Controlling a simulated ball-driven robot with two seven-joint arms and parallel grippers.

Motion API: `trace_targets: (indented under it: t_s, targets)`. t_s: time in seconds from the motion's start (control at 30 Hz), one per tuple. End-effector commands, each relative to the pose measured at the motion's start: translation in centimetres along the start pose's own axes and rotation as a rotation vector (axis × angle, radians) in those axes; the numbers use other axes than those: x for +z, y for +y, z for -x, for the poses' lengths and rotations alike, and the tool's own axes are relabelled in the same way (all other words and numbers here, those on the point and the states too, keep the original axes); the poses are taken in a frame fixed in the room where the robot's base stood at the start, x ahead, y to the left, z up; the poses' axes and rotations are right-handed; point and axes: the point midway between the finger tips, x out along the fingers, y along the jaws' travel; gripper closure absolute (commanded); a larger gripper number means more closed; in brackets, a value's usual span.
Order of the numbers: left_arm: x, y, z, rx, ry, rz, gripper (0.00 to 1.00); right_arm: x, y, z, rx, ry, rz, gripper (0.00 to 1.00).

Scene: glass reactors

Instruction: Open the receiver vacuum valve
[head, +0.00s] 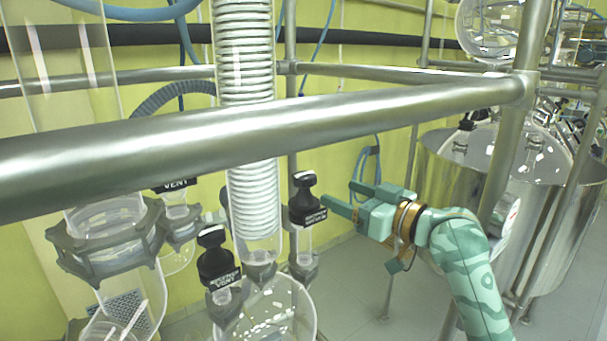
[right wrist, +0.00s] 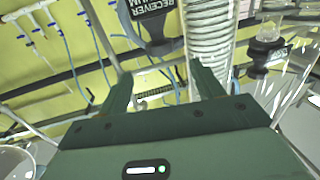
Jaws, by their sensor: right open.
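The receiver vacuum valve (head: 305,201) has a black knob and a white-lettered label and stands upright on a glass neck right of the coiled condenser. Its label (right wrist: 150,9) shows at the top of the right wrist view, beyond my fingertips. My right gripper (head: 338,194) is open and empty, just right of the valve with its fingers pointing left towards it. In the right wrist view the two fingers (right wrist: 160,72) are spread, with the valve's dark body ahead of the gap. I cannot tell whether a fingertip touches the knob. My left gripper is not in view.
A similar black valve labelled vent (head: 218,262) stands lower left, beside the glass vessel (head: 280,315). The coiled condenser (head: 255,200) is close left of the vacuum valve. A thick steel rail (head: 250,125) crosses above. A steel-jacketed reactor (head: 450,185) stands at right.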

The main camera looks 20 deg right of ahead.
Motion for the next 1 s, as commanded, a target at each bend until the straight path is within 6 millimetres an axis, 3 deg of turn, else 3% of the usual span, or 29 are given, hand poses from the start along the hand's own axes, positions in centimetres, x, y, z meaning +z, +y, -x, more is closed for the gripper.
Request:
trace_targets:
  t_s: [0.2, 0.4, 0.6, 0.87, 1.0]
  targets:
    - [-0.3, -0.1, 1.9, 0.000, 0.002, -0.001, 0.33, -0.3, -0.2, -5.8, -0.004, 0.000, -0.006, 0.33]
    - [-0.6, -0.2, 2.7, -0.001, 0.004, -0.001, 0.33, -0.1, -0.1, -9.5, -0.002, -0.001, -0.004, 0.33]
    - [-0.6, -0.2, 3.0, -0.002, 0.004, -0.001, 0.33, 0.0, -0.1, -11.0, -0.001, -0.002, 0.000, 0.33]
    - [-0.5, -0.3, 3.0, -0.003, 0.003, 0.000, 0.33, 0.1, 0.0, -11.1, 0.000, -0.003, 0.001, 0.33]
    - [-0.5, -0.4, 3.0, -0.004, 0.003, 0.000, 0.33, 0.1, 0.0, -11.1, 0.000, -0.003, 0.001, 0.70]
